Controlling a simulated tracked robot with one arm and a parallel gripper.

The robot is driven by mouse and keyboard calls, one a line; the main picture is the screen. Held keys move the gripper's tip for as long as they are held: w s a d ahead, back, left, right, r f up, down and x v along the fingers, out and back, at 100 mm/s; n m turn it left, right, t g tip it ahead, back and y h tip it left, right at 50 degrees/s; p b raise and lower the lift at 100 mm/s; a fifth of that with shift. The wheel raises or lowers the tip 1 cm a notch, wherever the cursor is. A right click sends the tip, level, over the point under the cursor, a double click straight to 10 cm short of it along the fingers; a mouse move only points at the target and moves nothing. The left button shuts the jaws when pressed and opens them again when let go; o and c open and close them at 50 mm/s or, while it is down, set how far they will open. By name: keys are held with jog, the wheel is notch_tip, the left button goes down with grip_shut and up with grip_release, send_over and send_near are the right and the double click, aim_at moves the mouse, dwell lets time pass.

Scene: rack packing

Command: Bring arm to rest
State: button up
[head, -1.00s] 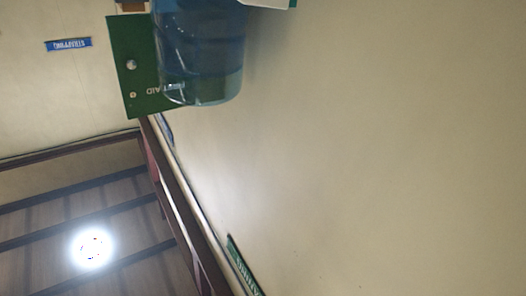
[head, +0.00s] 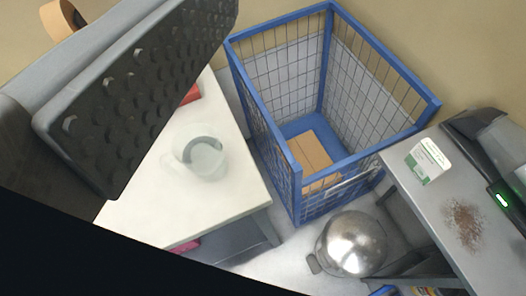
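The head view looks down over a work area. A large dark studded pad with a grey edge fills the upper left, very close to the camera; I cannot tell what it belongs to. A black shape covers the lower left corner.
A white table (head: 224,196) carries a clear jug (head: 205,160). A blue wire cage (head: 384,150) holds a cardboard box (head: 309,154). A shiny metal vessel (head: 352,243) stands on the floor.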

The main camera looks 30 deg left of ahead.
jog(key=shift+s+f+n+h, duration=0.2)
jog(key=shift+s+n+h, duration=0.1)
